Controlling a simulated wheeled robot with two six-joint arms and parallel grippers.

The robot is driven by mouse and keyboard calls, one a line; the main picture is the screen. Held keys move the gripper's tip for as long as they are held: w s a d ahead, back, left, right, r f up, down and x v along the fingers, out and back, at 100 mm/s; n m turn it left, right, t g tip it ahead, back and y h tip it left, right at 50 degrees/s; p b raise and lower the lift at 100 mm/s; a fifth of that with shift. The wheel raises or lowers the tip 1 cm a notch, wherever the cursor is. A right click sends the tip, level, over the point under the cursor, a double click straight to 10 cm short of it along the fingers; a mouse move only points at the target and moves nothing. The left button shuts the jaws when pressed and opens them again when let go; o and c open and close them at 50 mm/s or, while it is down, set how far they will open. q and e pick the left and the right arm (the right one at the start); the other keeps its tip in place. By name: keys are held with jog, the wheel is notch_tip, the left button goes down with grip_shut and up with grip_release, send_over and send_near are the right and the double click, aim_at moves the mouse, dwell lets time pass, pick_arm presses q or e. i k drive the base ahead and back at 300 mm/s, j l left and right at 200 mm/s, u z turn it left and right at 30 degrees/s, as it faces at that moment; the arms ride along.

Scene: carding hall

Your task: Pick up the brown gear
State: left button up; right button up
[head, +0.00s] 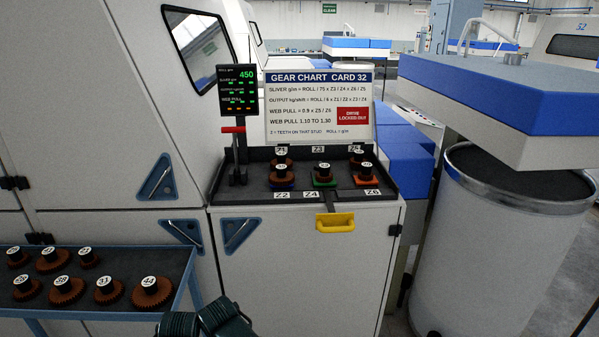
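Several brown gears with dark hubs and white number discs sit in a blue-edged tray (185,277) at the lower left. The largest-looking is the gear marked 44 (152,298) at the front right. Other brown gears include one marked 33 (108,296) and one marked 38 (66,295). More brown gears, such as one at the front right (367,177), sit in the black recess of the machine. A dark green ribbed part (207,320), probably my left gripper, shows at the bottom edge, right of the tray and cut off. Its fingers cannot be made out. My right gripper is out of view.
The gear recess (218,195) has Z labels, a red-handled lever (233,130) and a yellow handle (335,222) in front. A gear chart (318,105) and a lit display (238,90) stand behind. A large white can (500,240) stands at the right.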

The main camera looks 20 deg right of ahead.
aim_at(324, 176)
jog(key=i+j, duration=0.2)
jog(key=j, duration=0.2)
jog(key=i+j+z, duration=0.1)
jog(key=j, duration=0.25)
jog(key=i+z, duration=0.1)
jog(key=z, duration=1.45)
